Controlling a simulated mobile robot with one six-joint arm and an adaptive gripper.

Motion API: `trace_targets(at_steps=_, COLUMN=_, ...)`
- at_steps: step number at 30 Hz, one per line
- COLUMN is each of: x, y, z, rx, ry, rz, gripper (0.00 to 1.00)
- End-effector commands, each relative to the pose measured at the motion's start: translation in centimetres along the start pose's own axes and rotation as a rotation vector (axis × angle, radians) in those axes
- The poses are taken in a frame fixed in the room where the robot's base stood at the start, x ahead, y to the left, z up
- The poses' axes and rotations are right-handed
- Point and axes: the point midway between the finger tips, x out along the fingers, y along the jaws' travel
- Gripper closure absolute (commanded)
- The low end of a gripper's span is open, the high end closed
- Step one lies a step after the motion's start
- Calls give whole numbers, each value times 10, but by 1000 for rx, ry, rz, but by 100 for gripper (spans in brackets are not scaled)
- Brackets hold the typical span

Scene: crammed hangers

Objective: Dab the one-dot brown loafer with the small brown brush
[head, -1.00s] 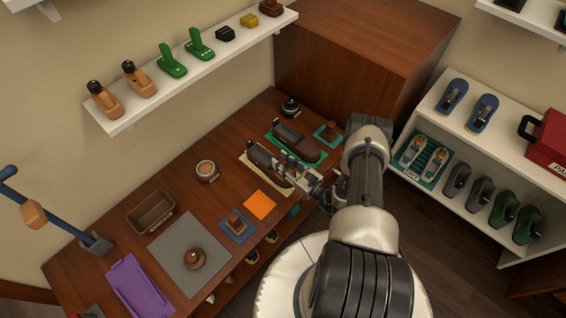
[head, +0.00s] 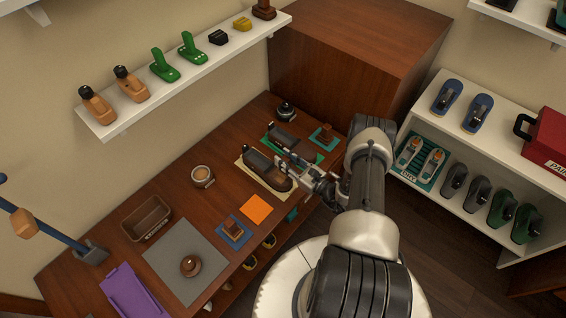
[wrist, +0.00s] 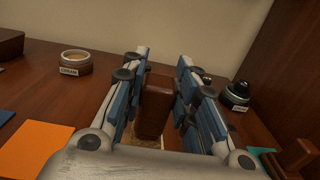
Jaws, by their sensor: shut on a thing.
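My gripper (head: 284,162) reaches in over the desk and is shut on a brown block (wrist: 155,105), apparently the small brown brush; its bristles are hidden. A dark brown loafer (head: 277,181) lies on the beige mat (head: 247,180), just below and in front of my fingers. In the wrist view a bit of the beige mat (wrist: 148,143) shows under the block. I cannot tell whether the block touches the loafer. A darker shoe (head: 281,137) lies on the green mat behind, partly hidden by my gripper. No dot marks are readable.
A brown brush-like thing (head: 232,228) sits on a blue mat and another (head: 325,136) on a teal mat. A cream jar (head: 203,176), dark round jar (head: 286,111), orange square (head: 256,209) and brown tray (head: 147,219) are on the desk. A tall wooden cabinet (head: 345,55) stands behind.

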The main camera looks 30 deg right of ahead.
Motion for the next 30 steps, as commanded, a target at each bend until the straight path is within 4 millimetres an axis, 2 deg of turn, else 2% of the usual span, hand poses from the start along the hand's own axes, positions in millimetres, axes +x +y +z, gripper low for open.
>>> trace_targets(at_steps=14, x=0, y=0, z=0, rx=1, ry=0, rz=0, gripper=97)
trace_targets(at_steps=30, x=0, y=0, z=-11, rx=1, ry=0, rz=0, gripper=97)
